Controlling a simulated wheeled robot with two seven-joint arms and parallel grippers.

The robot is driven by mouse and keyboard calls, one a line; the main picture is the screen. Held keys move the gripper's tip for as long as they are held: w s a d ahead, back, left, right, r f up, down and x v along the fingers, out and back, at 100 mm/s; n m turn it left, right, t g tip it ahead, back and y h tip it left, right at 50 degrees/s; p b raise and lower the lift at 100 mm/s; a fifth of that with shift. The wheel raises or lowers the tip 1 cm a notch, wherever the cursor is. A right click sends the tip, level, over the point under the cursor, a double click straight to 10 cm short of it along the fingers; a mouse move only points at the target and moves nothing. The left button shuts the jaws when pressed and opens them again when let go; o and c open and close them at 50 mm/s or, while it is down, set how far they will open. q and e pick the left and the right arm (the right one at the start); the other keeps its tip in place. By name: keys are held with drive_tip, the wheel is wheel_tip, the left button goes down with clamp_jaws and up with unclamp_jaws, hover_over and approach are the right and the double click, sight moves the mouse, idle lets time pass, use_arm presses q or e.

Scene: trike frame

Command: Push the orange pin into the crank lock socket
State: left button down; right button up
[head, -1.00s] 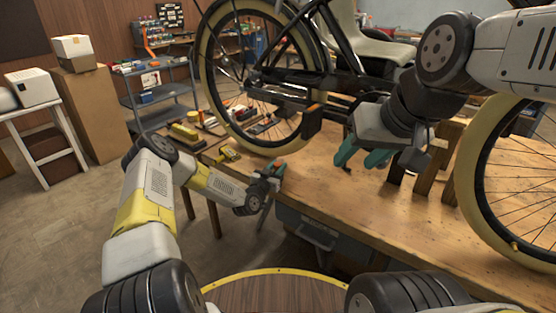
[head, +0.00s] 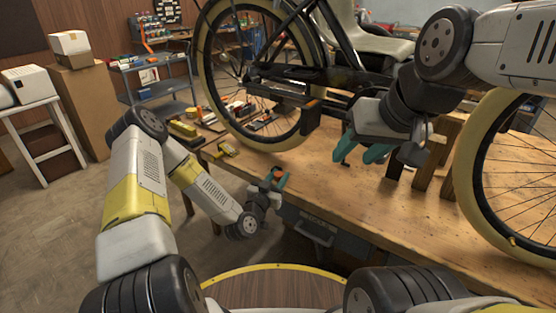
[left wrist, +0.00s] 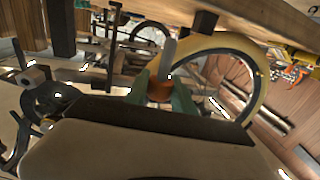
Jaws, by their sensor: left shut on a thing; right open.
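My right gripper (head: 362,152) is open and empty above the bench, below the trike frame. The black trike frame (head: 345,60) stands over the bench. A black block (head: 311,118) hangs from it; I cannot tell whether the crank lock socket is there.
The wooden bench (head: 310,185) has clear room between my grippers. Cream-tyred wheels stand left (head: 212,110) and right (head: 468,170). Wooden support blocks (head: 430,165) are behind my right gripper.

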sight(279, 175)
use_arm(q)
drive_tip(key=shift+s, duration=0.5)
drive_tip(key=shift+r, duration=0.2)
drive_tip(key=shift+r, duration=2.6)
